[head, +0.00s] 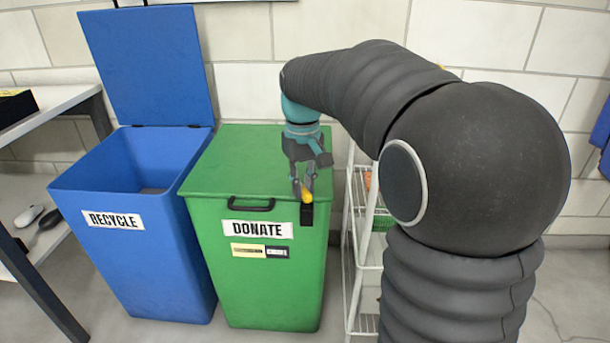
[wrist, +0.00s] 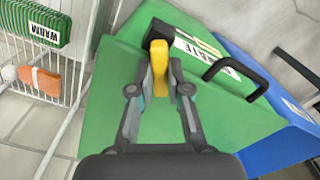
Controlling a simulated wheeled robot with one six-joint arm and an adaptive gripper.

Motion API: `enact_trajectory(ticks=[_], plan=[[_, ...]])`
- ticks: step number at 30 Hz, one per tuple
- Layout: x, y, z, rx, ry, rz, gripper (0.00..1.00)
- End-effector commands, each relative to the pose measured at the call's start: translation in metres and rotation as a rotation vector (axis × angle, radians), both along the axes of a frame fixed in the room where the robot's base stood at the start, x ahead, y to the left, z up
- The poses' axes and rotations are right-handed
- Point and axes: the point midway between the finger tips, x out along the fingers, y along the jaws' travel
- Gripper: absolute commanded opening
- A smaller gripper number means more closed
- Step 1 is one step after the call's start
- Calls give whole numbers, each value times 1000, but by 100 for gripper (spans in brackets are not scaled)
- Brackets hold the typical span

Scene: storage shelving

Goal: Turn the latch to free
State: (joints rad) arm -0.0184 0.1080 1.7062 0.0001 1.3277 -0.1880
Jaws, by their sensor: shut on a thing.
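The latch is a yellow lever (wrist: 158,65) on a black mount (head: 307,214) at the front right edge of the green DONATE bin (head: 250,280). The bin's green lid (head: 235,165) is down. My gripper (head: 303,188) is over the lid's front right corner, with its fingers around the yellow lever. In the wrist view my gripper (wrist: 159,85) is shut on the lever, one finger on each side. The lever's lower end is partly hidden between the fingers. A black handle (head: 251,205) is on the lid's front edge, left of the latch.
A blue RECYCLE bin (head: 150,255) with its lid raised stands to the left. A white wire rack (head: 360,255) stands close on the right, holding a green WARM item (wrist: 38,24) and an orange item (wrist: 38,78). A table (head: 50,105) is at the far left.

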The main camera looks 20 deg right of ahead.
Motion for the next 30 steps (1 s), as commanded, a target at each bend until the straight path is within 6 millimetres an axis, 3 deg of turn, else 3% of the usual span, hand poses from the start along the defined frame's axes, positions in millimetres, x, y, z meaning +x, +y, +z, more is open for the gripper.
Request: enact_trajectory(ticks=[30], plan=[[-10, 13, 1, 0, 0, 906, 0]])
